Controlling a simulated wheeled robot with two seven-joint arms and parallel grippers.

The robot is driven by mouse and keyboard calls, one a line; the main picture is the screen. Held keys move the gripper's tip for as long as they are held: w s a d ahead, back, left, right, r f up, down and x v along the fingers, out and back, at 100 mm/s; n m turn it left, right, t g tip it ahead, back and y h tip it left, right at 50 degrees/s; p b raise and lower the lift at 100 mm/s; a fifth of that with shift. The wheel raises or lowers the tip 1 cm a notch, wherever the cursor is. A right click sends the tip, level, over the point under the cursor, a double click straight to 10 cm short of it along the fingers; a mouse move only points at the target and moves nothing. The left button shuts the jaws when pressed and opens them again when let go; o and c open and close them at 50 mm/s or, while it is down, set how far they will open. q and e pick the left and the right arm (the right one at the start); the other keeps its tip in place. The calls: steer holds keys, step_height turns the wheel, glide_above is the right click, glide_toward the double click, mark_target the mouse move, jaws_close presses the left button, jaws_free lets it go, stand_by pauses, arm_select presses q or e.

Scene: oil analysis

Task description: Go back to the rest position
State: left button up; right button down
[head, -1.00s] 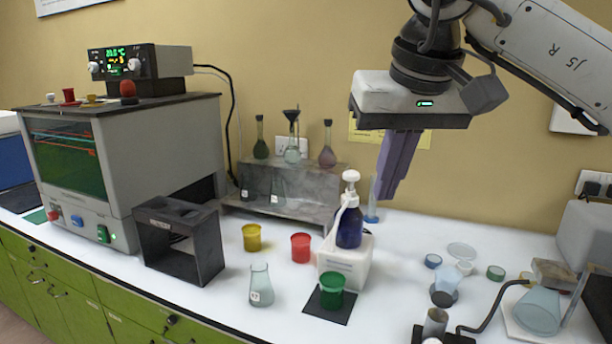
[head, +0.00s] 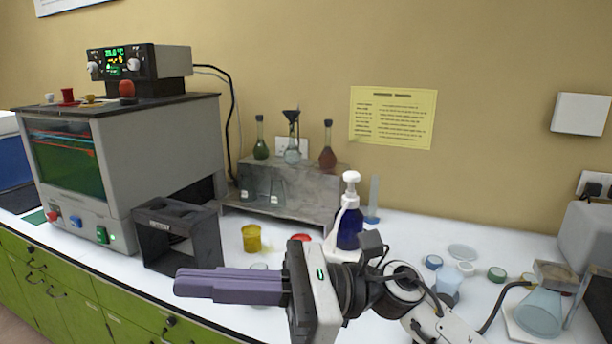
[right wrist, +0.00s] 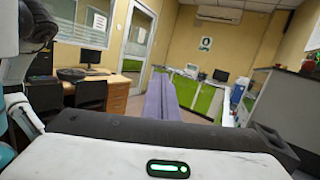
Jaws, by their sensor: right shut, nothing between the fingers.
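My right gripper (head: 180,284) reaches in from the lower right in the head view, level and pointing left, above the front part of the white bench. Its purple fingers are together and hold nothing. The fingers also show in the right wrist view (right wrist: 163,98), pointing out into the room. The gripper and wrist hide much of the middle front of the bench. My left gripper is not in view.
A black frame box (head: 205,250) stands close behind the fingertips. A yellow cup (head: 251,239), a partly hidden red cup (head: 301,238) and a blue pump bottle (head: 350,226) stand behind my arm. A glass flask (head: 540,313) stands at the right.

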steer(key=w+d+f+m+t+y, duration=0.1)
steer(key=w+d+f+m+t, duration=0.2)
steer(key=m+t, duration=0.6)
steer(key=w+d+f+m+t, duration=0.3)
steer(key=w+d+m+t, duration=0.15)
steer(key=m, duration=0.75)
steer(key=w+d+f+m+t+h, duration=0.1)
steer(key=d+f+m+t+h, duration=0.35)
steer(key=f+m, duration=0.4)
steer(key=d+f+m+t+h, duration=0.35)
steer(key=f+m+h, duration=0.3)
steer(key=m, duration=0.35)
steer(key=s+d+f+m+g+h, duration=0.25)
steer(key=s+d+f+m, duration=0.2)
steer(key=f, duration=0.35)
steer(key=s+d+f+m+g+h, duration=0.25)
steer(key=f+m, duration=0.25)
steer(key=f, duration=0.4)
steer(key=s+d+f+m+g+h, duration=0.1)
steer(key=s+d+f+m+g, duration=0.1)
steer(key=s+f, duration=0.4)
steer(key=s+d+f+m+g+h, duration=0.1)
steer(key=s+d+f+m+g, duration=0.2)
steer(key=s, duration=0.6)
step_height(320, 180, down, 3)
steer(key=shift+d+r+m, duration=0.15)
steer(key=shift+d+m, duration=0.25)
steer(key=shift+m, duration=0.2)
